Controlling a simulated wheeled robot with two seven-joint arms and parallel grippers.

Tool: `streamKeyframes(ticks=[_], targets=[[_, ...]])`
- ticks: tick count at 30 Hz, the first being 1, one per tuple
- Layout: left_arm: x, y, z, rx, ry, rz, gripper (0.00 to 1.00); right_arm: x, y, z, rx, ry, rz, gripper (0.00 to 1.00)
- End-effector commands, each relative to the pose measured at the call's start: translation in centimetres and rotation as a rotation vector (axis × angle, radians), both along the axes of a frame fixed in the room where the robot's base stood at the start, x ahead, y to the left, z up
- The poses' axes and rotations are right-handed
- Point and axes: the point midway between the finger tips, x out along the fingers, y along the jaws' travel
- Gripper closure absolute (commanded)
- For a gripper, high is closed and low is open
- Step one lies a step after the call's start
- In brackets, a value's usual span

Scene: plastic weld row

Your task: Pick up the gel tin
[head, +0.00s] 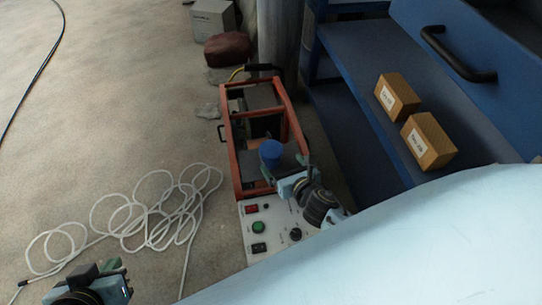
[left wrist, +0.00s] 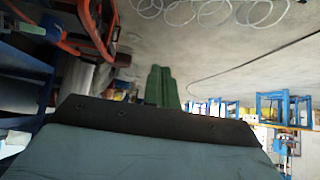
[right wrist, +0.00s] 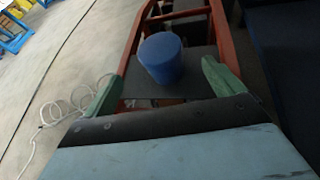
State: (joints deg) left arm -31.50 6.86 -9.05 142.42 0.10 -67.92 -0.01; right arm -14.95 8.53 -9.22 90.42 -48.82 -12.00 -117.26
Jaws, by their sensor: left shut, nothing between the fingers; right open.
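The gel tin, seen as a blue cylinder (head: 270,150), stands upright on a dark flat surface in the red-framed machine. In the right wrist view the tin (right wrist: 162,58) lies ahead, in the gap between my two green fingers. My right gripper (head: 284,166) is open beside the tin in the head view, and no finger is seen closed on it. My left gripper (head: 100,275) is at the lower left over the floor. Its fingers (left wrist: 161,88) are together and empty in the left wrist view. No label shows on the tin.
The red frame (head: 228,140) has bars around the tin. A white control panel (head: 275,228) is at its near end. A coiled white cable (head: 150,215) lies on the floor. Two cardboard boxes (head: 427,141) (head: 397,94) sit on the blue shelf (head: 350,60) to the right.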

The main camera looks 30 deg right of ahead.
Motion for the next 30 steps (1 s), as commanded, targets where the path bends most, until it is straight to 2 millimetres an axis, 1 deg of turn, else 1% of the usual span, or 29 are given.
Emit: streamKeyframes(ticks=[3,9,12,20,23,30], targets=[[1.6,-0.8,1.1,-0.029,-0.115,-0.012,1.0,1.4,0.0,-0.7,0.001,0.0,-0.001,0.07],[3.7,-1.9,3.5,-0.074,-0.294,-0.027,1.0,3.2,0.0,-1.5,0.001,0.001,-0.001,0.07],[4.3,-2.2,4.3,-0.089,-0.35,-0.031,1.0,3.7,-0.1,-1.7,0.002,0.001,-0.002,0.07],[4.9,-2.7,5.5,-0.111,-0.429,-0.037,1.0,4.3,-0.1,-1.9,0.002,0.001,-0.002,0.07],[5.5,-3.1,6.7,-0.133,-0.509,-0.044,1.0,4.9,-0.1,-2.3,0.002,0.001,-0.002,0.07],[6.5,-4.1,10.6,-0.2,-0.744,-0.059,1.0,6.3,-0.1,-3.1,0.003,0.001,-0.002,0.07]])
